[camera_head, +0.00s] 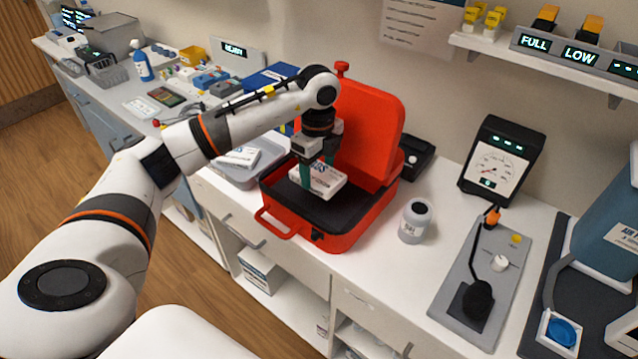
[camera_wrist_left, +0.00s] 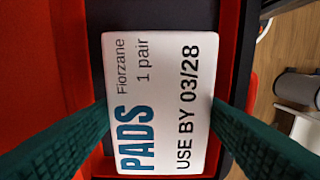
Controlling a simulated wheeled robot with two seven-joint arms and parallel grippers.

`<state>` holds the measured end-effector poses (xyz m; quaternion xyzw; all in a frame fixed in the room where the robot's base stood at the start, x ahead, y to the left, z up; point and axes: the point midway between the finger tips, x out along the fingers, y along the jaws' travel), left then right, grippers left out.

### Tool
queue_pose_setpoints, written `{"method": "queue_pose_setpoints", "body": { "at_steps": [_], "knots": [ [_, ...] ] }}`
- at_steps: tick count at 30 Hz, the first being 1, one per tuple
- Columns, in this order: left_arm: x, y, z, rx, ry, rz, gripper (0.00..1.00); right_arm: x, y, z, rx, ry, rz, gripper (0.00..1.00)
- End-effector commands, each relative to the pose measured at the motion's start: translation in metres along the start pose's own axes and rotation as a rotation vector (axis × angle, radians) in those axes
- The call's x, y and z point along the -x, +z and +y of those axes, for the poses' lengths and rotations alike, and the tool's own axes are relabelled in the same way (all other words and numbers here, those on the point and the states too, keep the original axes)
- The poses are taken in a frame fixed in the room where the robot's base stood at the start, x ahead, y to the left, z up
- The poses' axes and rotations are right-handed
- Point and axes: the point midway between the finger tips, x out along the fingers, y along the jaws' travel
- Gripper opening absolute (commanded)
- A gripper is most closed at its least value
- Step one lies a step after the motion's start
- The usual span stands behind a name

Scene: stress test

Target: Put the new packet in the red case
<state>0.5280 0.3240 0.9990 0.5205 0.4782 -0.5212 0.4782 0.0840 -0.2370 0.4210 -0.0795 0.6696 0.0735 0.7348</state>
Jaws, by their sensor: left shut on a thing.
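A white packet of pads (camera_head: 322,184) is held by my left gripper (camera_head: 317,170) over the black-lined inside of the open red case (camera_head: 346,236). The wrist view shows the packet's printed face (camera_wrist_left: 170,85), reading PADS, Fiorzane, 1 pair, USE BY 03/28. The green fingers press on two opposite sides of it. Red and black of the case (camera_wrist_left: 45,60) show behind it. I cannot tell whether the packet touches the case floor. The red lid (camera_head: 372,120) stands raised at the back. Another white packet (camera_head: 239,157) lies on a grey tray (camera_head: 262,169) left of the case. My right gripper is not in view.
A white jar (camera_head: 414,220) stands right of the case, with a black device (camera_head: 416,155) behind. A gauge (camera_head: 494,165) and a grey board (camera_head: 455,310) are farther right. Small items crowd the counter at left. A shelf (camera_head: 540,62) hangs above right.

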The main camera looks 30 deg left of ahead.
Motion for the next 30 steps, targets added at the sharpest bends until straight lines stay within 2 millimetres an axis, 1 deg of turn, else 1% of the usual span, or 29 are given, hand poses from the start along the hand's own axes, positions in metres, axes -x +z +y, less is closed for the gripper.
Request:
{"method": "queue_pose_setpoints", "body": {
  "at_steps": [1, 7, 13, 24, 25, 26, 27, 30],
  "knots": [
    [-0.005, 0.000, 0.000, 0.000, -0.002, 0.000, 0.37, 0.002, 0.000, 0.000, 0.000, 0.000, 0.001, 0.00],
    [-0.021, 0.000, 0.000, -0.002, -0.001, 0.000, 0.37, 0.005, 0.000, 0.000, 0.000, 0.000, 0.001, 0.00],
    [-0.048, 0.000, 0.000, -0.002, -0.001, -0.001, 0.37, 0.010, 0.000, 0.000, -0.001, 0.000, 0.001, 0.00],
    [-0.054, 0.000, 0.000, -0.003, 0.001, 0.000, 0.37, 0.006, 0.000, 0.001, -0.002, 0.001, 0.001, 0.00],
    [-0.054, 0.000, 0.000, -0.003, 0.001, 0.000, 0.66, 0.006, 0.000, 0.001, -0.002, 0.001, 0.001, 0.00],
    [-0.053, 0.000, 0.000, -0.003, 0.001, 0.000, 0.71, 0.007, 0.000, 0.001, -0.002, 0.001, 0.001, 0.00],
    [-0.053, 0.000, 0.000, -0.003, 0.001, 0.000, 0.74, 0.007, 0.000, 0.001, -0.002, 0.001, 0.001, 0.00],
    [-0.053, 0.000, 0.000, -0.004, 0.001, 0.000, 0.74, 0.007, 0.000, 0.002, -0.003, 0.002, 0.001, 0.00]
  ]
}}
